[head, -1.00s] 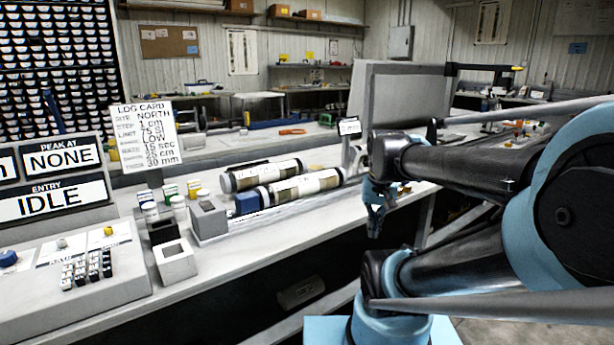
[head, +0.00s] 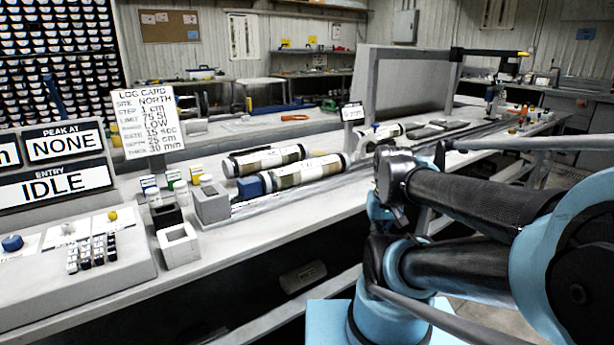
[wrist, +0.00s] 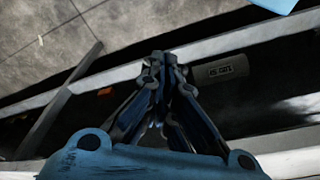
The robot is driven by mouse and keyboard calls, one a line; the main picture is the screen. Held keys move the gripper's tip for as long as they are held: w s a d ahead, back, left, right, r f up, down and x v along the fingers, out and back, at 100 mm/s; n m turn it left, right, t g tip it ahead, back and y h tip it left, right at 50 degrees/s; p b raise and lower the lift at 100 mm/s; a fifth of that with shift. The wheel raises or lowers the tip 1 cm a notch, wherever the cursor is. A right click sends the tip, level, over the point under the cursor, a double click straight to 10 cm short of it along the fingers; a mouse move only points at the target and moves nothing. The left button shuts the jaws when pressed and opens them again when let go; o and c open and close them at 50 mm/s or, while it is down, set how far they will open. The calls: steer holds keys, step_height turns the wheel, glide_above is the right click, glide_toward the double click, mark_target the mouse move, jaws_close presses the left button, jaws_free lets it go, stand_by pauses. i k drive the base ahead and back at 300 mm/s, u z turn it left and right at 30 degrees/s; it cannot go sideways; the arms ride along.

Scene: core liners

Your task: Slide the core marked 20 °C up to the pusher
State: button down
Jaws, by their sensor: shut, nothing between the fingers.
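Two long cores lie side by side on the bench in the head view. The rear core (head: 272,158) has dark bands and a white label. The front core (head: 305,172) lies along the rail, its left end close to a blue block (head: 249,187) that may be the pusher. A third, shorter core (head: 390,131) lies farther right. I cannot read 20 °C on any of them. My gripper (wrist: 162,65) shows in the wrist view, shut and empty, over the floor and lower frame. In the head view my arm hides it, right of the cores.
A grey block (head: 211,202) stands at the rail's left end. A white open box (head: 178,244), small jars and a log card (head: 150,125) stand left of it. A grey panel (head: 410,85) rises behind the bench. A labelled cylinder (wrist: 222,70) lies below the bench.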

mark_target(274, 180)
steer(key=u, duration=0.65)
steer(key=k, duration=0.7)
steer(key=z, duration=0.05)
